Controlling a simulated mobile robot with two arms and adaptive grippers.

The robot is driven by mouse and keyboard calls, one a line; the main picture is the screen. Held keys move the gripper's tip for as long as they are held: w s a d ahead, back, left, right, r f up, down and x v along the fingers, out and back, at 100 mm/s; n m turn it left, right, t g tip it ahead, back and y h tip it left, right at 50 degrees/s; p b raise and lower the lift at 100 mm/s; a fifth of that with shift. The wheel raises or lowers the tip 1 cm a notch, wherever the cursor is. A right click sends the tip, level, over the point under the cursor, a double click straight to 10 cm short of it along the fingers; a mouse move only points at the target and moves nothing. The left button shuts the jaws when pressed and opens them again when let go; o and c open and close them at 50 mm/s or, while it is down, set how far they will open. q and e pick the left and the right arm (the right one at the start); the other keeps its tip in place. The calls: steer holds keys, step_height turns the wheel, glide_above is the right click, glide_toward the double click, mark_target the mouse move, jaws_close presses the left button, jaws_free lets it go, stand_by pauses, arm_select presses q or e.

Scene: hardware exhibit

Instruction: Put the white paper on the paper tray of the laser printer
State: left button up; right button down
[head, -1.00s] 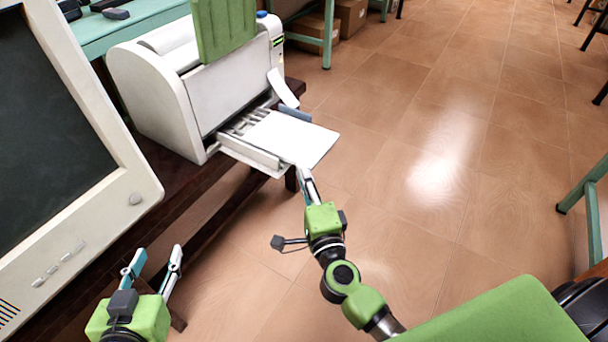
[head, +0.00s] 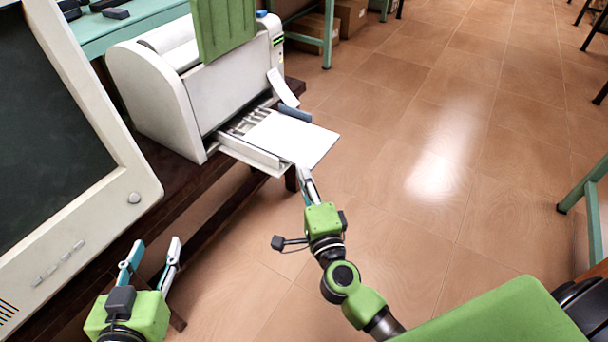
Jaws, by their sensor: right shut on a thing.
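The white laser printer (head: 225,95) stands on a dark wooden table at the upper left. Its paper tray (head: 245,151) is pulled out at the front, facing the lower right. The white paper (head: 292,138) lies flat over the outer part of the tray and sticks out past its right side. My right gripper (head: 306,180) is shut on the paper's near corner; the fingertips are partly hidden against the sheet. My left gripper (head: 150,258) is open and empty at the lower left, in front of the table and well away from the printer.
A large monitor (head: 140,185) stands at the left, close to my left gripper. The dark table edge (head: 190,215) runs below the printer. A green table leg (head: 328,35) and cardboard boxes (head: 348,15) are behind.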

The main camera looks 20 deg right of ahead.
stand_by(0.5)
steer(key=shift+f, duration=0.1)
steer(key=c, duration=2.1)
jaws_free()
steer(key=shift+f, duration=0.1)
steer(key=shift+s, duration=0.15)
steer(key=s, duration=0.7)
steer(key=s+a, duration=0.1)
steer(key=s, duration=0.3)
steer(key=shift+s+f, duration=0.35)
